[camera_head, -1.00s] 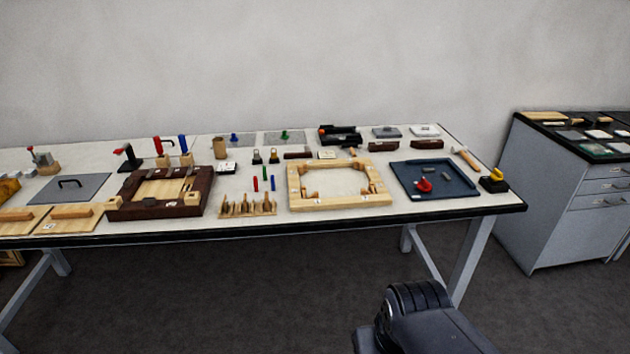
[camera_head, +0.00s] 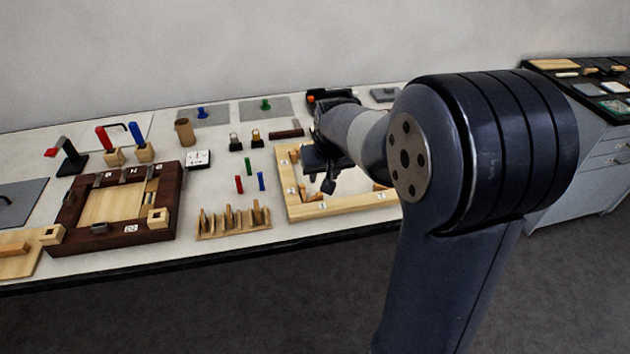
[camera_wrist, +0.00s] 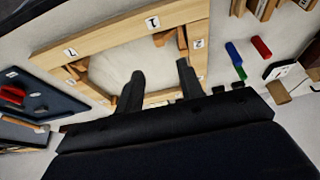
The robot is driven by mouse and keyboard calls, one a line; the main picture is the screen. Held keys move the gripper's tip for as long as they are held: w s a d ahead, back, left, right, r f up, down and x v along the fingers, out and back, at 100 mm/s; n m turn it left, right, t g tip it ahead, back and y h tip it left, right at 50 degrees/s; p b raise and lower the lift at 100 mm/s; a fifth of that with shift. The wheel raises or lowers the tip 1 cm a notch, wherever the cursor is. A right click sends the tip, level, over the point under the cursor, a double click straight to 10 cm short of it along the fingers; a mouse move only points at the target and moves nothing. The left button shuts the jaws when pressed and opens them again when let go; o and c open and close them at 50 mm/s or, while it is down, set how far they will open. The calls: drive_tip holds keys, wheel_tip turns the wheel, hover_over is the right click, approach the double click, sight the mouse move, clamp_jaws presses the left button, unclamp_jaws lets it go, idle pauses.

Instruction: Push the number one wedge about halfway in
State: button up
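The pale wooden frame (camera_head: 345,208) lies on the table below my gripper (camera_head: 325,172). In the wrist view, the frame (camera_wrist: 105,37) carries a tag marked 1 (camera_wrist: 153,22) on one bar. A small brown wedge (camera_wrist: 163,39) sits at the frame's inner corner beside that tag; how deep it sits I cannot tell. Another wedge (camera_wrist: 182,40) is close to it, by the tag marked 2 (camera_wrist: 198,44). My gripper (camera_wrist: 160,68) is open and empty, its two dark fingers apart over the frame's opening. They look clear of the wedges. My arm hides the frame's right part in the head view.
A dark wooden frame (camera_head: 172,207) and a wooden rack (camera_head: 233,222) stand left of the pale frame. Red (camera_head: 239,184), green (camera_head: 248,166) and blue (camera_head: 261,181) pieces are between. A blue tray (camera_wrist: 45,103) with a red object shows in the wrist view.

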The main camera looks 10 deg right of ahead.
sight(320, 193)
drive_tip(key=x, duration=1)
drive_tip(key=shift+s+f+p, duration=0.1)
drive_tip(key=shift+f+p, duration=0.1)
drive_tip(key=shift+p, duration=0.15)
clamp_jaws()
